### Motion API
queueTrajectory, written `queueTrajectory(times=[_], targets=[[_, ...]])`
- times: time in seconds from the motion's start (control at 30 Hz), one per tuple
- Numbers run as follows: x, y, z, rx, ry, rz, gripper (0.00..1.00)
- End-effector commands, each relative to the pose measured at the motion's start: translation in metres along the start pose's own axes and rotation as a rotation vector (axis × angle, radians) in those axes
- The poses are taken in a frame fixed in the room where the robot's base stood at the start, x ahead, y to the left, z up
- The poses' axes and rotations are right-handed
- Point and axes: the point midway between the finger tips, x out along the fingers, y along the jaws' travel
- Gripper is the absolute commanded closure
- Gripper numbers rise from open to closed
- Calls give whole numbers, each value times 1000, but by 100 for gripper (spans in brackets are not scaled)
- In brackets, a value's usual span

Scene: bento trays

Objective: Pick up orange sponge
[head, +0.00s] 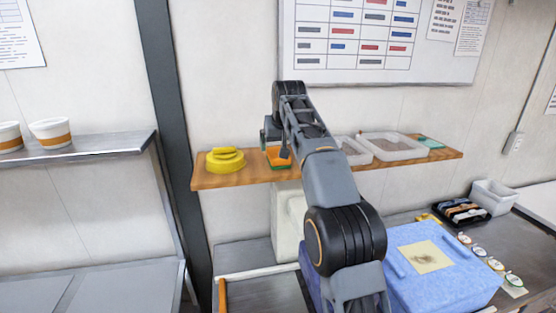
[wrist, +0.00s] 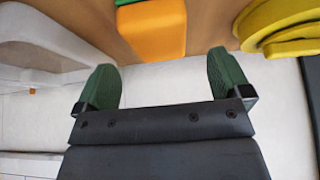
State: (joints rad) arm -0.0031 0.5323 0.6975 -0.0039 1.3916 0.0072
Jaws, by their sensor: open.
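The orange sponge (head: 276,153) sits on the wooden wall shelf, partly hidden behind my arm in the head view. In the wrist view the orange sponge (wrist: 152,30) is at the top middle, with a dark green part showing along its upper left edge. My gripper (wrist: 165,85) is open, with its two green fingertips apart and nothing between them. The sponge lies just beyond the fingertips, roughly in line with the gap. In the head view my gripper (head: 275,140) is at the shelf beside the sponge, its fingers mostly hidden.
A yellow coiled item (head: 225,161) sits left of the sponge on the wooden shelf (head: 330,168); it also shows in the wrist view (wrist: 285,28). Clear bins (head: 393,148) stand to the right. A blue box (head: 440,285) is below. Cups (head: 50,130) stand on the left metal shelf.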

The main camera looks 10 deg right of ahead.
Motion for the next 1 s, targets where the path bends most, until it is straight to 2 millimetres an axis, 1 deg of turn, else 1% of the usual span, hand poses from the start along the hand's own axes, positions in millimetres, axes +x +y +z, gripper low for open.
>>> queueTrajectory(times=[0.17,0.4,0.5,0.63,0.83,0.87,1.0], targets=[[10,-1,0,-2,-1,-1,4],[42,1,-1,-3,-2,-2,4],[50,0,-1,-4,0,-2,4],[55,0,-1,-4,0,-2,4],[55,0,-1,-4,0,-2,4],[55,0,-1,-4,0,-2,6],[55,0,-1,-4,1,-2,20]])
